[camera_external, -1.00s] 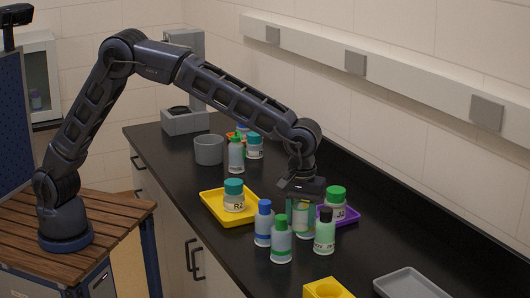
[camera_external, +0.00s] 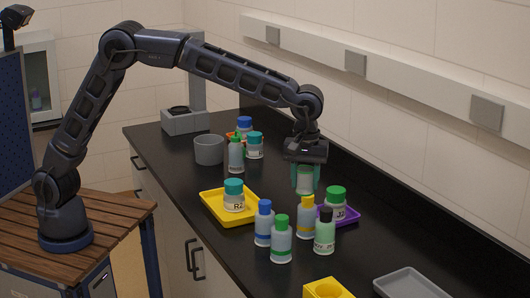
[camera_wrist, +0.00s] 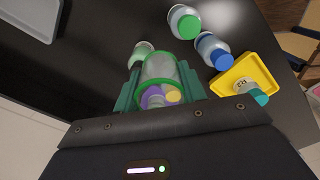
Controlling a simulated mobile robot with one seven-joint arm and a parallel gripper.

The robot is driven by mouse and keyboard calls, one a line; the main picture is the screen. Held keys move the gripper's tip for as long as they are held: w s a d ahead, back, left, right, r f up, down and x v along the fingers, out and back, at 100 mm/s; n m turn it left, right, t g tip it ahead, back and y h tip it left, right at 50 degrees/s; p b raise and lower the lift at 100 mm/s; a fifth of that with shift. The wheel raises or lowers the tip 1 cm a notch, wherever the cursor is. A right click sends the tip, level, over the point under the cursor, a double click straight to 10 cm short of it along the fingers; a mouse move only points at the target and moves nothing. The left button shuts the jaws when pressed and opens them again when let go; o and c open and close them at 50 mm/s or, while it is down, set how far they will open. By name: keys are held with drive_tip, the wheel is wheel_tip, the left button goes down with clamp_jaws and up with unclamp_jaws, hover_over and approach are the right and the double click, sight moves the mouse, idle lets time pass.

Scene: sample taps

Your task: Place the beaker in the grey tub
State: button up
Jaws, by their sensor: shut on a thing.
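The clear beaker (camera_external: 306,180) with a green rim is between the green fingers of my gripper (camera_external: 307,178), which is shut on it. It is held upright above the counter, behind the yellow-capped bottle. In the wrist view the beaker (camera_wrist: 158,66) sits between the fingers of my gripper (camera_wrist: 157,88), with purple and yellow shapes showing at its near end. The round grey tub (camera_external: 209,150) stands on the counter to the left, well away from my gripper. The tub is not in the wrist view.
Several bottles, including a blue-capped one (camera_external: 264,223) and a yellow-capped one (camera_external: 306,216), stand below my gripper. A yellow tray (camera_external: 215,208) with a teal-capped jar (camera_external: 234,195) and a green-capped bottle (camera_external: 236,155) lie toward the tub. A flat grey tray (camera_external: 410,284) is at front right.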

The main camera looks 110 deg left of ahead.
drive_tip(key=s+a+n, duration=0.3)
drive_tip(key=s+a, duration=0.3)
drive_tip(key=a, duration=0.6)
drive_tip(key=s+a+n, duration=0.3)
drive_tip(key=s+a, duration=0.4)
drive_tip(key=a, duration=0.5)
drive_tip(key=s+a+n, duration=0.3)
drive_tip(key=s+a, duration=0.3)
drive_tip(key=a, duration=0.6)
drive_tip(key=n, duration=1)
hover_over(210, 149)
drive_tip(key=s+a, duration=0.3)
drive_tip(key=a, duration=0.2)
drive_tip(key=f, duration=1.9)
drive_tip(key=shift+w+f, duration=0.2)
drive_tip(key=shift+w, duration=0.1)
drive_tip(key=shift+f, duration=0.15)
drive_tip(key=o, duration=0.9)
drive_tip(key=shift+o, duration=0.2)
